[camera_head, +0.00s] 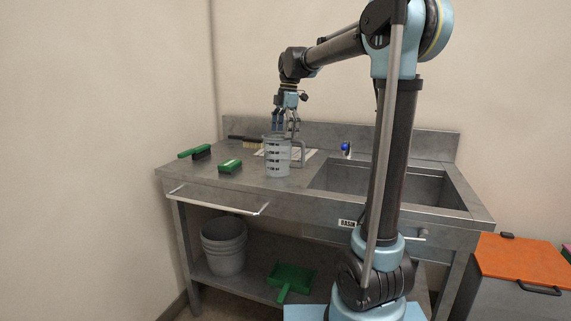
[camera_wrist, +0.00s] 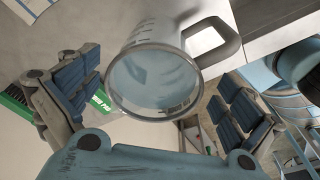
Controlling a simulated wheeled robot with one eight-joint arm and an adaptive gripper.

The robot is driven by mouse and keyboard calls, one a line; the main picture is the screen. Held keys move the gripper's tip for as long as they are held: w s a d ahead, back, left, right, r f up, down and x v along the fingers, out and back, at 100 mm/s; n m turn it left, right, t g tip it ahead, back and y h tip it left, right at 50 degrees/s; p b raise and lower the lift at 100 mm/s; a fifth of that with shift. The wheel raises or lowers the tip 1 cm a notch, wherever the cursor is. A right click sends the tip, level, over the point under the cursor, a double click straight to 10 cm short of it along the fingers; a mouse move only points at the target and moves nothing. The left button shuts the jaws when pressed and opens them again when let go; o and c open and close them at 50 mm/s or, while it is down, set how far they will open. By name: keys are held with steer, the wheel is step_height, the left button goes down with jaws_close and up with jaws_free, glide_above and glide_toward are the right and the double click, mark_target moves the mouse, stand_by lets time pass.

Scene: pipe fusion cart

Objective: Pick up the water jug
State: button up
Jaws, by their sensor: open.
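The water jug (camera_head: 277,158) is a clear, marked measuring jug with a grey handle. It stands upright on the steel counter, left of the sink. My gripper (camera_head: 287,122) is directly above the jug, pointing down, with its fingers near the rim. In the wrist view the jug's round rim (camera_wrist: 155,80) and its handle (camera_wrist: 212,38) show, with the handle toward the upper right. My gripper's padded fingers (camera_wrist: 158,95) are spread wide, one on each side of the jug. I cannot tell from these views whether a finger touches it.
A green scrub pad (camera_head: 230,167), a green brush (camera_head: 195,152) and a wooden-handled brush (camera_head: 246,140) lie left of and behind the jug. The sink (camera_head: 390,182) is to the right. A grey bucket (camera_head: 224,246) and a green dustpan (camera_head: 290,279) are on the lower shelf.

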mark_target(281, 147)
steer(key=shift+a+f, duration=0.25)
steer(key=shift+f, duration=1.3)
steer(key=shift+a+f, duration=0.2)
steer(key=shift+f, duration=1.35)
steer(key=c, duration=1.9)
steer(key=shift+r, duration=0.1)
